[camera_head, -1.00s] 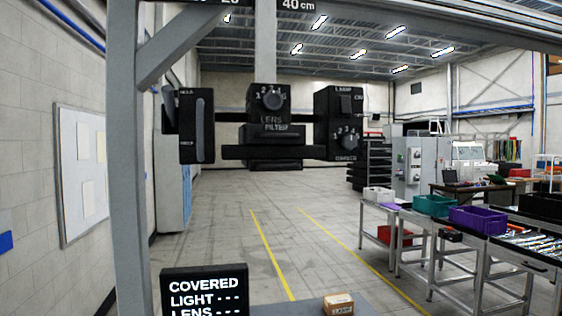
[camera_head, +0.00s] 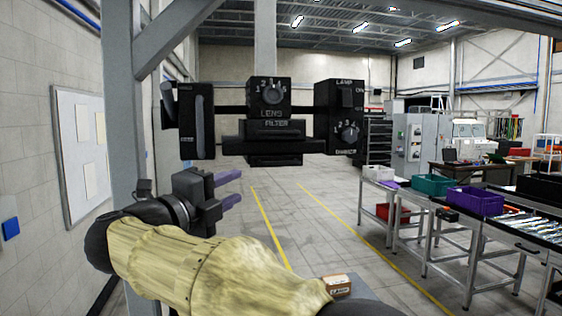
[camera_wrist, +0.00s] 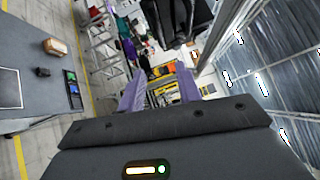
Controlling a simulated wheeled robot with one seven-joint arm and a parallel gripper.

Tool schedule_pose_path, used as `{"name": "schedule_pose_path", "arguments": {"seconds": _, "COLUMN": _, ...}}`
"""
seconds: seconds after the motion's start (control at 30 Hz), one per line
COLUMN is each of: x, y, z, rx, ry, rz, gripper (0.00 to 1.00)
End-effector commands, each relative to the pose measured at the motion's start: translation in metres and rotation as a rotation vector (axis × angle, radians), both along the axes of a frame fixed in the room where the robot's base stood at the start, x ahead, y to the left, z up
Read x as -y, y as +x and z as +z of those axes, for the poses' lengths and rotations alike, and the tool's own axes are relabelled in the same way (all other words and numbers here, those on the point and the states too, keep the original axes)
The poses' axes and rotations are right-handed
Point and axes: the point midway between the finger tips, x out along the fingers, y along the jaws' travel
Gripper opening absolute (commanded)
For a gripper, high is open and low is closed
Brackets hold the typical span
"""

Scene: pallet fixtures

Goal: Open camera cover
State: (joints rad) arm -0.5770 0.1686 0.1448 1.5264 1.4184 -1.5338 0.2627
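A black camera fixture hangs from a grey post. Its middle block (camera_head: 268,98) has a numbered knob and a lens filter label. Its left black panel (camera_head: 197,122) carries an upright grey lever (camera_head: 199,122). Its right block (camera_head: 338,115) has a lamp switch and a numbered knob. I cannot tell which part is the cover. My gripper (camera_head: 234,187), with purple fingers, is below the fixture, to the right of and under the left panel. The fingers are apart and empty; the wrist view also shows them spread (camera_wrist: 160,90). A black part (camera_wrist: 180,18) shows ahead of them.
A grey frame post (camera_head: 128,150) stands close on the left. A small cardboard box (camera_head: 337,286) sits on a grey surface at the bottom. Tables with a teal bin (camera_head: 436,185) and a purple bin (camera_head: 476,201) stand at right. The floor beyond the fixture is clear.

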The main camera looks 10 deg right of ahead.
Motion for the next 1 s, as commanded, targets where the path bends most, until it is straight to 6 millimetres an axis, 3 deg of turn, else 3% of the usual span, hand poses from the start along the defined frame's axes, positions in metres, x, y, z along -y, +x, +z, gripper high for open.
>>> {"name": "schedule_pose_path", "arguments": {"seconds": 0.27, "x": 0.002, "y": 0.002, "z": 0.000, "rx": -0.001, "ry": -0.004, "rz": 0.000, "gripper": 0.34}}
{"name": "schedule_pose_path", "arguments": {"seconds": 0.47, "x": 0.015, "y": 0.015, "z": 0.005, "rx": -0.001, "ry": -0.005, "rz": -0.002, "gripper": 0.34}}
{"name": "schedule_pose_path", "arguments": {"seconds": 1.0, "x": 0.082, "y": 0.080, "z": 0.018, "rx": -0.003, "ry": -0.005, "rz": -0.002, "gripper": 0.34}}
